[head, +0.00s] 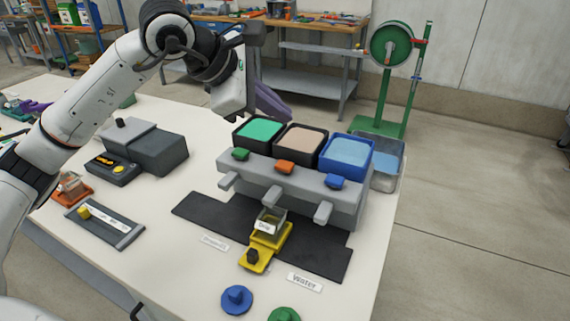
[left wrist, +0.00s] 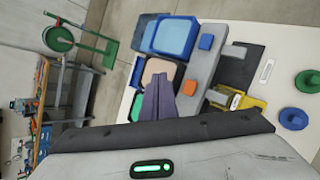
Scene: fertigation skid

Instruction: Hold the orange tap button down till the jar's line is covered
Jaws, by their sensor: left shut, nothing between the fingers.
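The orange tap button (head: 285,167) sits in the middle of the grey dispenser (head: 335,205), between a green button (head: 240,154) and a blue button (head: 334,181). A small clear jar (head: 270,222) with a white label stands below the middle spout on a yellow stand (head: 257,258). The jar's line and level are too small to tell. My left gripper (head: 272,103) has purple fingers, shut and empty, above and behind the tanks, apart from the button. In the left wrist view the fingers (left wrist: 160,100) point toward the dispenser, beside the orange button (left wrist: 189,87). My right gripper is out of view.
Green, tan and blue open tanks (head: 347,152) top the dispenser, with a clear bin (head: 388,165) at their right. A dark mat (head: 190,208) lies beneath the spouts. Blue (head: 237,299) and green knobs stand in front. A grey box unit (head: 150,146) is at left.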

